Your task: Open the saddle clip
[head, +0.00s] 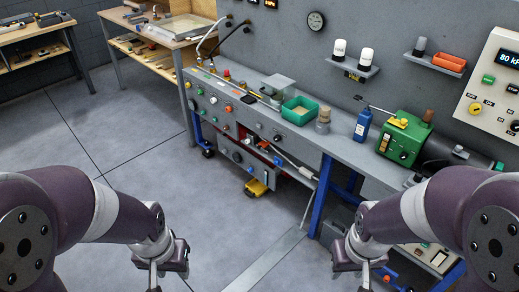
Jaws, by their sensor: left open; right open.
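I cannot pick out the saddle clip for certain at this size. My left gripper (168,266) hangs at the bottom of the head view, over the floor and left of the grey bench. My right gripper (360,266) hangs at the bottom right, in front of the bench's lower part. Both are open, and their fingertips are partly cut off by the picture's lower edge. I see nothing held in either, and both are well apart from the things on the bench top.
A grey workbench (345,148) runs along the wall, bearing a green tray (300,110), a blue bottle (362,125) and a green machine (404,140). A yellow pedal (256,188) is under it. A wooden table (150,32) stands behind. The floor (130,160) at left is clear.

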